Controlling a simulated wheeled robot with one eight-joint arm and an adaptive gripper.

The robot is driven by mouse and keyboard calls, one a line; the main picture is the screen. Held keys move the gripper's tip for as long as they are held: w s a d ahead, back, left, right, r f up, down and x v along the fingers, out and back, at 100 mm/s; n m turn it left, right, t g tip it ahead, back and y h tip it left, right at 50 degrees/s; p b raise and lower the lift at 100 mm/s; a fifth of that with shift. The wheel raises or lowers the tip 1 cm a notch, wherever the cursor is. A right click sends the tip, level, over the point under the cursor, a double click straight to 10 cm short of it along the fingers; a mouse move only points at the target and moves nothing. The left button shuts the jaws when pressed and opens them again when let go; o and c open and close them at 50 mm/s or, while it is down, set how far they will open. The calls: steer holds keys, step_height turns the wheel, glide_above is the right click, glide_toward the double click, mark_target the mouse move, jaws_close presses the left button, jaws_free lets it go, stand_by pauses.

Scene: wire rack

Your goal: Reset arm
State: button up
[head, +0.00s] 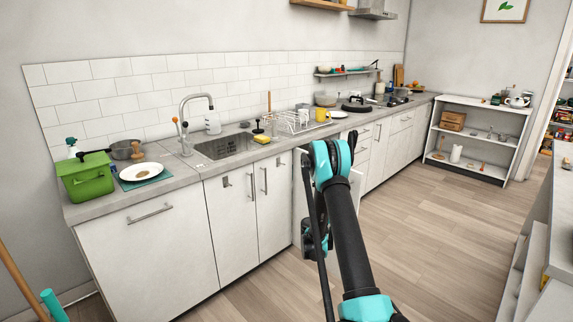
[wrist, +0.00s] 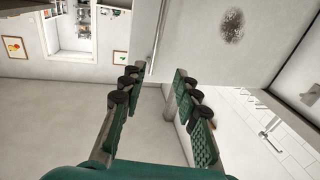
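My arm (head: 345,225) reaches forward over the floor in the head view, bent at a teal joint in front of the counter. In the wrist view my gripper (wrist: 158,79) is open, its two green-padded fingers apart with nothing between them. In the head view the gripper's fingers cannot be made out behind the arm. The white wire rack (head: 296,121) stands on the counter right of the sink, apart from the arm.
The counter (head: 188,178) runs along the wall with a sink (head: 226,146), green box (head: 86,178), plate (head: 141,171) and yellow cup (head: 321,114). A low shelf (head: 480,104) stands at the back right. The wooden floor (head: 430,235) right of my arm is clear.

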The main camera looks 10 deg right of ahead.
steer(key=a+r+n+t+y, duration=0.25)
steer(key=a+r+y, duration=0.2)
steer(key=r, duration=0.35)
steer(key=a+r+n+t+y, duration=0.25)
steer(key=a+r, duration=0.25)
steer(key=r, duration=0.3)
steer(key=s+a+r+n+g+y, duration=0.2)
steer(key=s+a+y, duration=0.2)
steer(key=s+a, duration=0.1)
steer(key=s+a+r+n+g+y, duration=0.1)
steer(key=s+a+r+n+y, duration=0.2)
steer(key=s+a, duration=0.2)
steer(key=s+a+f+g+y, duration=0.1)
steer(key=s+f+g, duration=0.2)
steer(key=s, duration=0.5)
steer(key=s+a+f+g, duration=0.1)
steer(key=s+f+g, duration=0.15)
steer(key=s, duration=0.65)
steer(key=s+d+f+g+h, duration=0.1)
steer(key=s+d+f+g, duration=0.1)
steer(key=s, duration=0.5)
steer(key=s+d+f+m+g+h, duration=0.1)
steer(key=s+f, duration=0.3)
steer(key=s, duration=0.4)
steer(key=s+d+f+g+h, duration=0.1)
steer(key=s+d+f+g, duration=0.2)
steer(key=s, duration=0.4)
steer(key=shift+s+d+m, duration=0.2)
steer(key=shift+s+m, duration=0.2)
